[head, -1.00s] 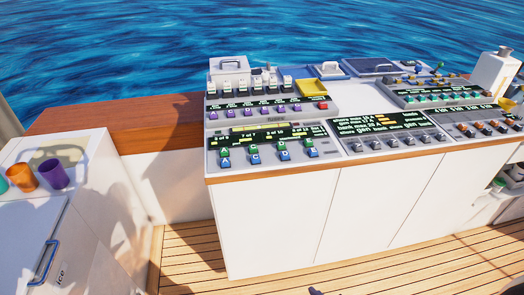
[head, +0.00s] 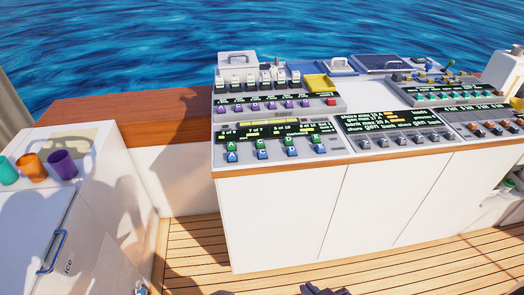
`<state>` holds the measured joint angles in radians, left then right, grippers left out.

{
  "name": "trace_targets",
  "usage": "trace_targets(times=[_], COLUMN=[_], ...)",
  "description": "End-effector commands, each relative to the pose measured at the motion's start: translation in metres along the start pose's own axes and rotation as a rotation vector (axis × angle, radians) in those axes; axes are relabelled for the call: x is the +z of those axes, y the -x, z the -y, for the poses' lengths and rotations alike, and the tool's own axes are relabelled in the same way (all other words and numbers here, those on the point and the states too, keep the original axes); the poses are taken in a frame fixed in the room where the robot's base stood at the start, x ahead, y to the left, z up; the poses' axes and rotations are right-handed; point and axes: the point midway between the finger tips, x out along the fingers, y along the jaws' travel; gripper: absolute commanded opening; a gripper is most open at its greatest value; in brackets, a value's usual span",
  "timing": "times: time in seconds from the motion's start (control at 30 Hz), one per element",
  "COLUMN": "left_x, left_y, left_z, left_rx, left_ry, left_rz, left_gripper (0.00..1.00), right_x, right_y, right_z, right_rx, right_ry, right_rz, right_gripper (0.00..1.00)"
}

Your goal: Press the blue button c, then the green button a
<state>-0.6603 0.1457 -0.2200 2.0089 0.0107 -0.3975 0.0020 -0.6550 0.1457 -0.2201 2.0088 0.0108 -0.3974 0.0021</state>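The button panel (head: 275,146) is at the left front of the white console. It has a row of green buttons above a row of blue ones. The leftmost green button (head: 231,145) seems to bear an A. The second blue button from the left (head: 262,153) seems to bear a C, but the letters are small. My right gripper (head: 325,290) is a dark shape cut off by the bottom edge, well below and apart from the panel. Its fingers cannot be made out. A small grey part at the bottom left may be my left gripper (head: 141,290).
Purple buttons and a red button (head: 331,102) sit on the panel behind, near a yellow tray (head: 320,83). More knobs and screens fill the console's right side. A white ice cabinet (head: 25,215) with cups stands at left. Wooden deck (head: 195,265) is clear in front.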

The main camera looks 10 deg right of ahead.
Motion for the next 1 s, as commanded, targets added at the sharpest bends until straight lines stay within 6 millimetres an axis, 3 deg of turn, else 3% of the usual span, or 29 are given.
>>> trace_targets(times=[1.0], left_x=[0.0017], left_y=[0.0007], left_z=[-0.0004], left_rx=[0.001], left_ry=[0.001], left_rz=[0.004], left_gripper=[0.36], right_x=[0.0062], right_y=[0.0027], right_z=[0.0014], right_rx=[-0.002], right_ry=[-0.003], right_rz=[0.013], right_gripper=[0.0])
